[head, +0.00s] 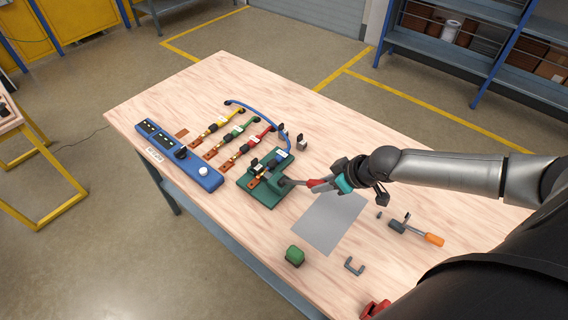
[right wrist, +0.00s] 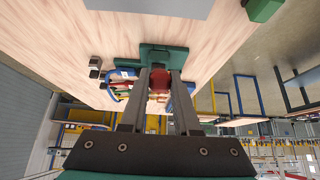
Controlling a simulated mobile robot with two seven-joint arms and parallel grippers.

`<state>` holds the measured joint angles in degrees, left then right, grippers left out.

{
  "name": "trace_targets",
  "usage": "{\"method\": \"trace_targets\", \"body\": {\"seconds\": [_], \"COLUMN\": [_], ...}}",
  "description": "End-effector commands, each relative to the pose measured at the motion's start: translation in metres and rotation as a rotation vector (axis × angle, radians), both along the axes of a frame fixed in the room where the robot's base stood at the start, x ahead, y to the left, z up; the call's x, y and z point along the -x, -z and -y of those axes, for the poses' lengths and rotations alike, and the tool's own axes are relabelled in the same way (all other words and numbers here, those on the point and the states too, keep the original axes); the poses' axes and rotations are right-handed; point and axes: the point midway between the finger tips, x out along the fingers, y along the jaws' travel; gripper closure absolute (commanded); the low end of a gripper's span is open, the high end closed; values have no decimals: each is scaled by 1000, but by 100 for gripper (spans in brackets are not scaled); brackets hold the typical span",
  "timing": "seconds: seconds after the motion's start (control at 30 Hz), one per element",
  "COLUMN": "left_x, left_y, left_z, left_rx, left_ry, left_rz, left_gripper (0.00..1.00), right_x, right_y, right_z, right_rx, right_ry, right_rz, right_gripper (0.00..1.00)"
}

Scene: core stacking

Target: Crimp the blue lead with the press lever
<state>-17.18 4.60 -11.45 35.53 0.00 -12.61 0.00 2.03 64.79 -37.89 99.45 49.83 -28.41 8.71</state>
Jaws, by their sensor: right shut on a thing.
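The green crimp press (head: 258,194) stands near the middle of the table. Its lever (head: 318,185) has a red grip and points right, toward my right arm. My right gripper (head: 338,179) is shut on the lever's grip. In the right wrist view the red grip (right wrist: 160,78) sits between the fingers (right wrist: 158,85), with the green press (right wrist: 155,54) just beyond. The blue lead (head: 262,109) arcs across the table from behind, and its near end comes down at the press. Whether that end is seated in the die is too small to tell. My left gripper is not in view.
Yellow, green and red leads (head: 226,122) lie in a row left of the press. A blue control box (head: 178,154) is at the left edge. A grey sheet (head: 328,222), a green block (head: 295,256), a grey bracket (head: 354,266) and an orange-handled tool (head: 432,239) lie to the right.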

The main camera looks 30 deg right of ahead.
Motion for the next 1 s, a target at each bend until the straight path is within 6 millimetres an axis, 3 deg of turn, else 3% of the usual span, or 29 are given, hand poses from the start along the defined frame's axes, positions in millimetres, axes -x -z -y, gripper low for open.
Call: {"method": "trace_targets", "body": {"seconds": [0.13, 0.73, 0.77, 1.0], "left_x": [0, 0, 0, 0], "left_y": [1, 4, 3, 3], "left_z": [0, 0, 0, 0], "left_rx": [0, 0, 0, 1], "left_ry": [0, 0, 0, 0], "left_rz": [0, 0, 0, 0], "left_gripper": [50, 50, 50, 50], "right_x": [9, 13, 13, 11], "right_y": [10, 18, 17, 15], "right_z": [3, 5, 5, 4], "right_rx": [4, 4, 3, 1], "right_ry": [1, -1, -1, -1], "right_rz": [-11, -11, -10, -5], "right_gripper": [100, 100, 68, 41]}}
